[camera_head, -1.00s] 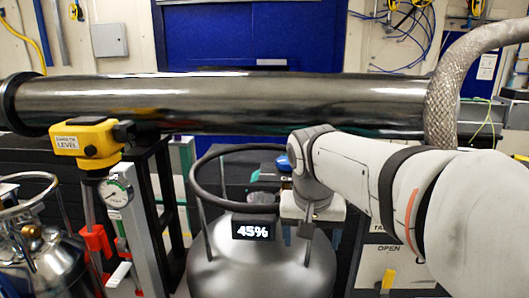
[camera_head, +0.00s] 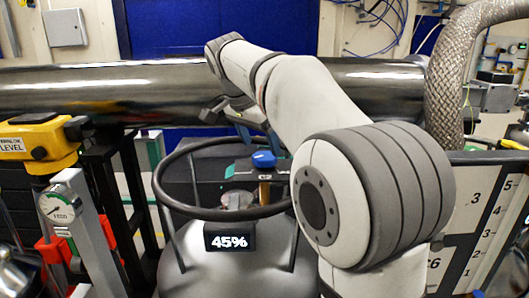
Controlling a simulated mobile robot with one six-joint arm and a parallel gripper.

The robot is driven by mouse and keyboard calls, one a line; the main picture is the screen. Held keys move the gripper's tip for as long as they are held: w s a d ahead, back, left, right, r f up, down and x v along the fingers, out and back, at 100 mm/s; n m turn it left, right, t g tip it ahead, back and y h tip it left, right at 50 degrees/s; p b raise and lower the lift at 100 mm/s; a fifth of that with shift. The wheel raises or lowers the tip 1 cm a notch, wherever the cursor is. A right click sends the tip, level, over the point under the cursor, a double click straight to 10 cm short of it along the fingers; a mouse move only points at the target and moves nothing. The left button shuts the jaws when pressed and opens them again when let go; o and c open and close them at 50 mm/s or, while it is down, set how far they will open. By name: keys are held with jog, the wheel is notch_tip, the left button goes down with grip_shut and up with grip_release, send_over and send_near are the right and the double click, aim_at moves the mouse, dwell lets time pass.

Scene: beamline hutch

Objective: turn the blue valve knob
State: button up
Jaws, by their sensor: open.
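The blue valve knob (camera_head: 264,159) sits on top of a short brass-coloured stem, inside the ring handle of a grey dewar (camera_head: 228,265). My gripper (camera_head: 226,116) is above and to the left of the knob, in front of the dark pipe, and apart from the knob. It is open and looks empty. My arm partly hides the gripper, so its fingertips are hard to make out. My arm also covers the right side of the dewar and its ring.
The dark ring handle (camera_head: 168,196) circles the knob. A long shiny pipe (camera_head: 90,90) crosses behind, with a braided hose (camera_head: 447,85) at right. A yellow level device (camera_head: 38,138) and a feed gauge (camera_head: 57,207) stand at left. A 45% display (camera_head: 228,241) faces me.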

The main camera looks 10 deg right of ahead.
aim_at(265, 155)
jog(key=shift+x, duration=1.7)
jog(key=shift+c, duration=0.2)
jog(key=c, duration=0.9)
